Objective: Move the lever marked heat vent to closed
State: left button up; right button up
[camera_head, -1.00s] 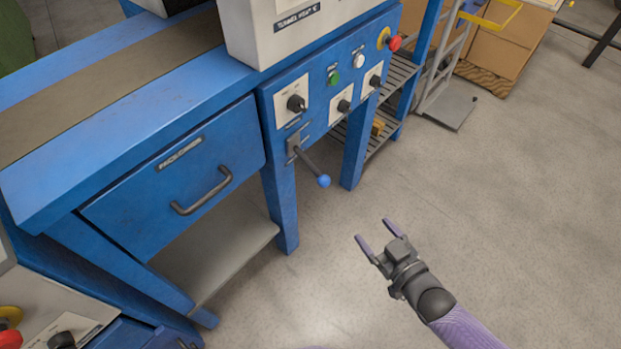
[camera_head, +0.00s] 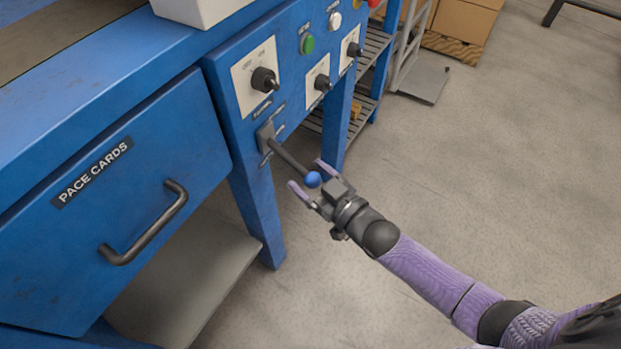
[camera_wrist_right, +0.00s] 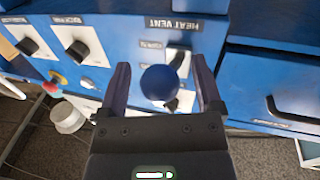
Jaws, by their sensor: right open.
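The lever (camera_head: 290,157) comes out of a grey slotted plate on the blue machine's front and ends in a blue ball knob (camera_head: 313,179). In the right wrist view, a label reading HEAT VENT (camera_wrist_right: 172,24) sits by the lever's plate, and the knob (camera_wrist_right: 160,83) hides most of the shaft. Smaller labels beside the plate are too blurred to read with certainty. My right gripper (camera_head: 307,177) is open, with one finger on each side of the knob. I cannot tell whether either finger touches it. My left gripper is not in view.
A drawer labelled PACE CARDS (camera_head: 122,205) with a protruding handle (camera_head: 146,226) is left of the lever. Dials, including a black one (camera_head: 264,80), and a green button (camera_head: 308,44) are above it. Open floor (camera_head: 430,170) lies to the right.

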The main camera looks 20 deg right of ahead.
jog(key=shift+c, duration=1.6)
grip_shut()
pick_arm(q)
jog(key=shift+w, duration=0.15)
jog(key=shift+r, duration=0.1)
